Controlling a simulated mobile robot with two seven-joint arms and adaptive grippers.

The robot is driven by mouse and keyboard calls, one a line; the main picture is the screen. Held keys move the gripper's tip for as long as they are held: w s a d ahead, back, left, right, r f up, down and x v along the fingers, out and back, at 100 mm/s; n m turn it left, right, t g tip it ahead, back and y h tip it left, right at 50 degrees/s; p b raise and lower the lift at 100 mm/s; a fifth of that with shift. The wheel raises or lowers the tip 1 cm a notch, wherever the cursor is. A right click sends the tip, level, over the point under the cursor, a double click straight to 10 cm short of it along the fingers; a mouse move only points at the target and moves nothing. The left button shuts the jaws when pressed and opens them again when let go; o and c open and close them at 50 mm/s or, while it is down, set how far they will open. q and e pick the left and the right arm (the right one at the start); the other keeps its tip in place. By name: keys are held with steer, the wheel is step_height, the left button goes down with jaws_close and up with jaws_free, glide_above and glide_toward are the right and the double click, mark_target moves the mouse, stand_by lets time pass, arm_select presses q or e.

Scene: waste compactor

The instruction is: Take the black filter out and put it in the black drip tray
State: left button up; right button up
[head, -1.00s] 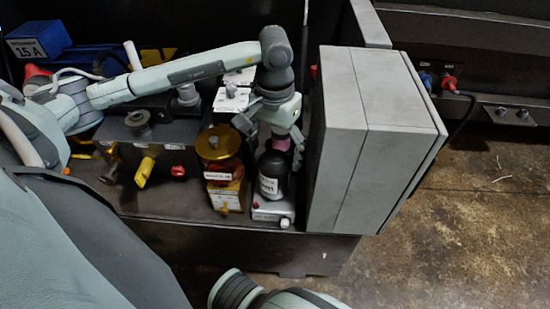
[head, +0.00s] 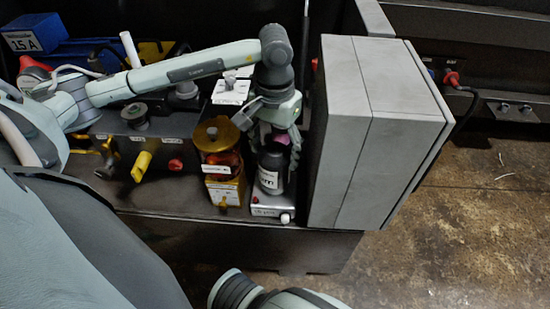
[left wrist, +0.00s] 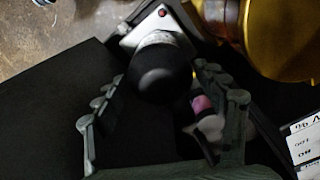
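The black filter (head: 270,172), a dark upright cylinder with a white label, stands on a small white-grey base (head: 268,207) left of the grey cabinet. It also shows in the left wrist view (left wrist: 160,72), its rounded black end facing the camera. My left gripper (head: 278,122) is above the filter in the head view, partly covering its upper end. In the left wrist view its fingers (left wrist: 165,100) are spread on either side of the filter, with gaps visible. A pink part (left wrist: 202,104) shows by the right finger. I cannot make out the black drip tray. My right gripper is not in view.
An amber-topped container (head: 217,150) stands close left of the filter. The large grey cabinet (head: 375,130) stands close on the right. A dark box with a yellow handle (head: 141,165) is further left. A blue bin (head: 35,35) is at the back left.

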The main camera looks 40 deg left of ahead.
arm_select(q)
steer(key=c, duration=0.8)
steer(key=n+b, duration=0.1)
steer(key=n, duration=0.1)
steer(key=shift+f+n, duration=0.1)
steer(key=shift+n, duration=1.5)
steer(key=n, duration=0.3)
steer(key=shift+n+b, duration=0.3)
steer(key=shift+b, duration=0.1)
steer(key=shift+n, duration=0.7)
